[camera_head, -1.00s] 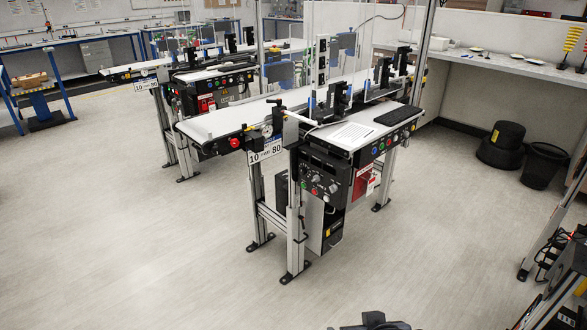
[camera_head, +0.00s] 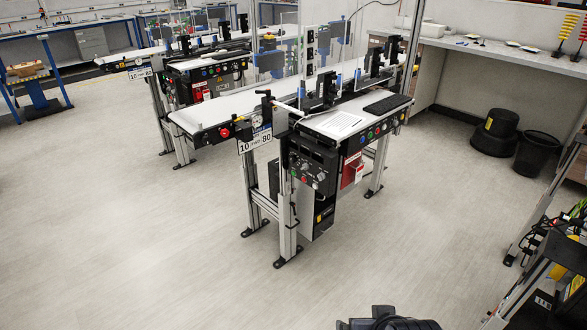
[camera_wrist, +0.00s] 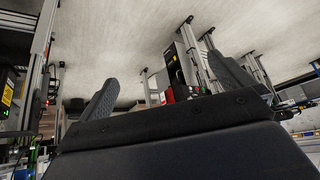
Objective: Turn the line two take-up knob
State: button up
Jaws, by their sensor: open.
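Two belt conveyors stand ahead in the head view. The near conveyor (camera_head: 205,116) has a white belt, a "10 FWD 80" plate (camera_head: 254,140) and a black handle (camera_head: 265,96) at its end. The far conveyor (camera_head: 146,54) has a similar plate (camera_head: 140,74). I cannot tell which small part is the line two take-up knob; no line number is readable. My gripper (camera_wrist: 163,70) is open and empty in the wrist view, its two dark fingers wide apart over the floor. It is well away from the conveyors. A dark part of my arm shows at the bottom of the head view.
The near conveyor carries a control box (camera_head: 312,165) with knobs, and a keyboard (camera_head: 387,104). Its metal legs stand on the floor. A dark stand with cables (camera_head: 550,255) is at the right. A black bin (camera_head: 537,153) stands behind. The floor (camera_head: 130,240) in front and left is clear.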

aim_at(225, 133)
jog(key=i+j+u, duration=0.15)
jog(key=i, duration=0.25)
jog(key=i+u, duration=0.15)
jog(key=i, duration=0.3)
